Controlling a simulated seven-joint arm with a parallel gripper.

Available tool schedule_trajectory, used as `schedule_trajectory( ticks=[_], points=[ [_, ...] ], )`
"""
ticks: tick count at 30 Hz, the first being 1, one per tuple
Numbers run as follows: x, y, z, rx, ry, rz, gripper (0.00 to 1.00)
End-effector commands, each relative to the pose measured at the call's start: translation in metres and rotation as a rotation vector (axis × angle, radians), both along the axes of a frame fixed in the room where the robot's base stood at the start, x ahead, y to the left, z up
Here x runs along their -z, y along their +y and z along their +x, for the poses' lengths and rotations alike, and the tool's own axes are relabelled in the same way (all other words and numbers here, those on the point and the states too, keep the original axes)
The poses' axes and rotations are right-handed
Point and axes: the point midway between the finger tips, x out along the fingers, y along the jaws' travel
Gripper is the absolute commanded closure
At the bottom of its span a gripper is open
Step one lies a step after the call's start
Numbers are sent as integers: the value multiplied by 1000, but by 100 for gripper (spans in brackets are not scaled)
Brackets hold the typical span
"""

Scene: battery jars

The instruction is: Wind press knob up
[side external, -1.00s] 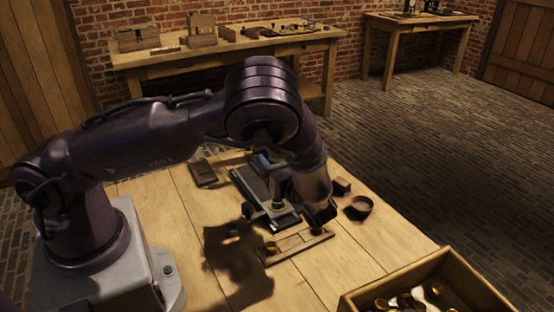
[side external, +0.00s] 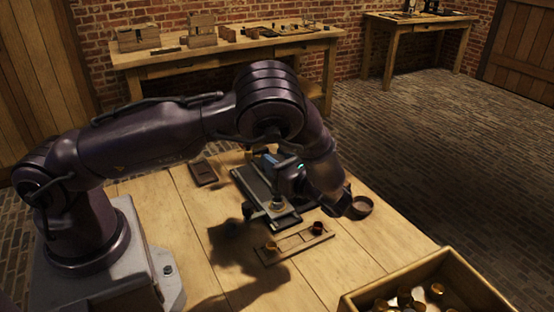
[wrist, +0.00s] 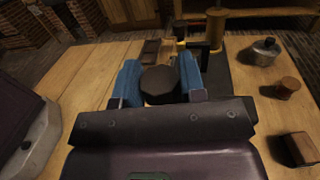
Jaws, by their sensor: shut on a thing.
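The press shows in the side external view as a long dark base (side external: 250,182) on the table, its upper part largely hidden by my arm. My gripper (wrist: 160,80) has blue fingers on both sides of a dark round knob (wrist: 161,86) in the wrist view, and it is shut on the knob. Yellow posts (wrist: 216,28) and a dark frame stand behind it. In the side external view my gripper (side external: 288,172) is over the press, and the knob is hidden there.
A wooden rack (side external: 290,248) with two small cups lies in front of the press. A crate (side external: 480,282) of small jars is at the front right. A lidded metal jar (wrist: 265,52) and a brown block (wrist: 298,148) are at the right.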

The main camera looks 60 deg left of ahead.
Motion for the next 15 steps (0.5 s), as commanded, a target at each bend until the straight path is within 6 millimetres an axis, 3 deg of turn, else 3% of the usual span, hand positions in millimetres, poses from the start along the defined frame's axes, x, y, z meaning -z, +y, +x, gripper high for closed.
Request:
schedule_trajectory(
  ticks=[10,11,13,15],
  points=[
    [0,-1,0,-28,0,-2,86],
    [0,-1,0,-28,0,-2,58],
    [0,-1,0,-28,0,-2,42],
    [0,-1,0,-28,0,-2,37]
  ],
)
